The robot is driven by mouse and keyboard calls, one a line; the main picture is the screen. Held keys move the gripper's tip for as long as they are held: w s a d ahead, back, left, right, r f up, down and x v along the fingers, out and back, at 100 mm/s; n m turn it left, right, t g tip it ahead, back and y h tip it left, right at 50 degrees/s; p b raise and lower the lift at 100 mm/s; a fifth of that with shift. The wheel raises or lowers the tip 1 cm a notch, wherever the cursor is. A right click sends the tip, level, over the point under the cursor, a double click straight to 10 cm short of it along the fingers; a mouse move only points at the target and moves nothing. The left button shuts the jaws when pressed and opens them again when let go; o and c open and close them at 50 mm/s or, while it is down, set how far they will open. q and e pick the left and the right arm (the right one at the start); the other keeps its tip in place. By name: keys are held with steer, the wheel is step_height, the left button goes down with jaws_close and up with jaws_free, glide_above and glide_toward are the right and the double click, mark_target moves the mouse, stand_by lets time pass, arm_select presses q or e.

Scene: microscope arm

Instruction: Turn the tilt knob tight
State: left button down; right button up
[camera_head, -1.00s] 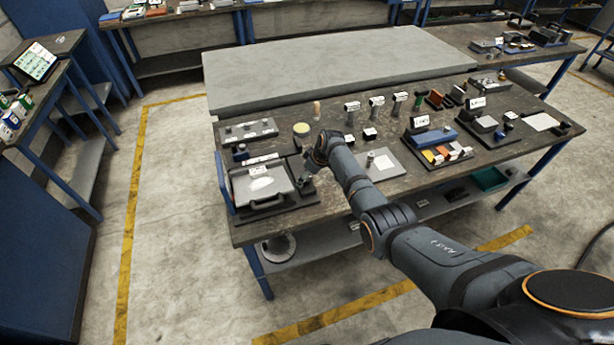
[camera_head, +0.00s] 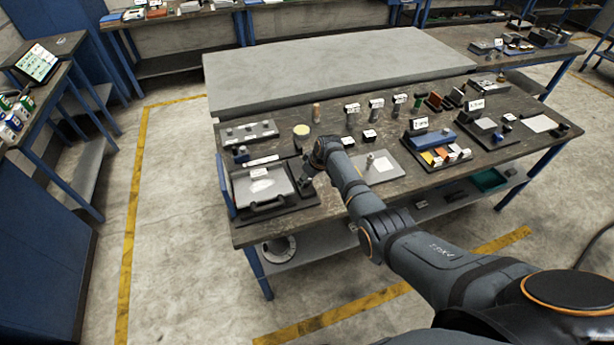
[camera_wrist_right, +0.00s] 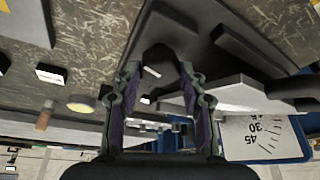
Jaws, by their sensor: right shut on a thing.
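The tilting device, a grey flat body (camera_head: 264,186) on a dark base, stands at the left front of the bench in the head view. My right gripper (camera_head: 308,181) is at its right side, small and partly hidden by my own wrist. In the right wrist view the gripper (camera_wrist_right: 160,72) has its two fingers on either side of a dark knob (camera_wrist_right: 158,56), shut on it. A white scale plate (camera_wrist_right: 256,134) with marks 30 and 45 shows at the lower right. The knob's own turn cannot be read. My left gripper is in neither view.
A grey strip with several knobs (camera_head: 248,133) and a round yellow-topped piece (camera_head: 301,130) stand behind the device. A light plate with a small post (camera_head: 384,168) lies right of my wrist. The large grey slab (camera_head: 340,68) at the back is clear.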

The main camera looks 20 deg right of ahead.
steer(key=shift+s+a+r+m+h+p, duration=0.15)
steer(key=shift+m+h+p, duration=0.25)
steer(key=shift+m, duration=0.5)
steer(key=shift+m+t+h+p, duration=0.3)
steer(key=shift+m+p, duration=0.15)
steer(key=shift+m, duration=0.45)
steer(key=shift+m+h, duration=0.3)
steer(key=shift+m, duration=0.6)
steer(key=shift+f+m+h, duration=0.2)
steer(key=shift+m+h, duration=0.2)
steer(key=shift+m, duration=0.5)
steer(key=m+b, duration=0.1)
steer(key=m+h+b, duration=0.1)
steer(key=m, duration=0.1)
steer(key=shift+a+f+m, duration=0.15)
steer(key=shift+a+m, duration=0.05)
steer(key=shift+m, duration=0.1)
steer(key=shift+m+g+h+b, duration=0.65)
steer(key=shift+m+b, duration=0.85)
steer(key=shift+m, duration=0.3)
